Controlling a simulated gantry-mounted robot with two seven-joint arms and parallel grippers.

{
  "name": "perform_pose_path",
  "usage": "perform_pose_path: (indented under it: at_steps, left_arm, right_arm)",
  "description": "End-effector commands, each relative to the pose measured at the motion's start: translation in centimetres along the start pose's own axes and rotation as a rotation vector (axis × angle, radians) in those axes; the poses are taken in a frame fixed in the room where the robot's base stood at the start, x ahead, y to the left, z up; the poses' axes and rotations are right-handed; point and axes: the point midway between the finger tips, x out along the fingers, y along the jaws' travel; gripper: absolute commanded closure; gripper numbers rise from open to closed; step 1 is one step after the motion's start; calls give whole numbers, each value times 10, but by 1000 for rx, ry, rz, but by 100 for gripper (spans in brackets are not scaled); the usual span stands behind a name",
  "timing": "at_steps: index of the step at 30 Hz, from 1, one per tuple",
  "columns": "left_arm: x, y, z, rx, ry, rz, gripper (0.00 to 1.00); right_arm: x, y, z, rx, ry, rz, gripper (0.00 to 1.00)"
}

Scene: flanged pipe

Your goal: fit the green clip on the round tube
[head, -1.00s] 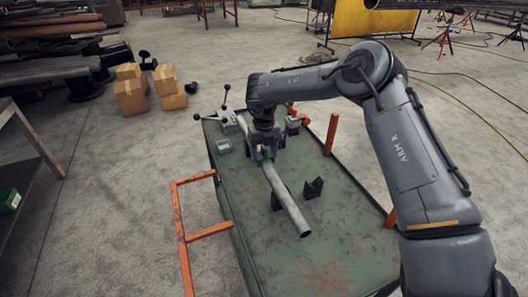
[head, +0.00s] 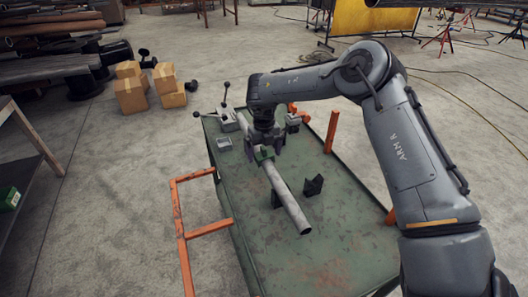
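The round tube (head: 290,205) is a light grey pipe. It lies lengthwise on the green table, its near end toward me. The small green clip (head: 264,155) is at the tube's far part and appears to sit on it; whether it is fully seated is too small to tell. My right gripper (head: 264,149) points down right over the clip. Its fingers look spread apart, with the clip below and between them. The gripper partly hides the clip and the tube's far end. My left gripper is not in view.
The green table (head: 320,262) has free room at its near end. Black V-shaped supports (head: 313,186) stand by the tube. A grey tray (head: 224,143) and a lever device (head: 228,119) are at the far left. Orange rails (head: 209,229) and posts (head: 331,130) flank the table.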

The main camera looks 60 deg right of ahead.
Motion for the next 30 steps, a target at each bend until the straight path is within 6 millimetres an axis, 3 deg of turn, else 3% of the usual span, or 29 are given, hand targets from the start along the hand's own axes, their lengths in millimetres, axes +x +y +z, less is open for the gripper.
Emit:
perform_pose_path:
  at_steps: [11,24,30]
  left_arm:
    - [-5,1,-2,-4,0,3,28]
    - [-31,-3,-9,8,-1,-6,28]
    - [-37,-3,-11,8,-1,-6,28]
  right_arm:
    - [-12,0,0,0,-1,0,5]
    - [-84,0,0,0,-2,0,5]
    - [-103,0,0,0,0,-1,5]
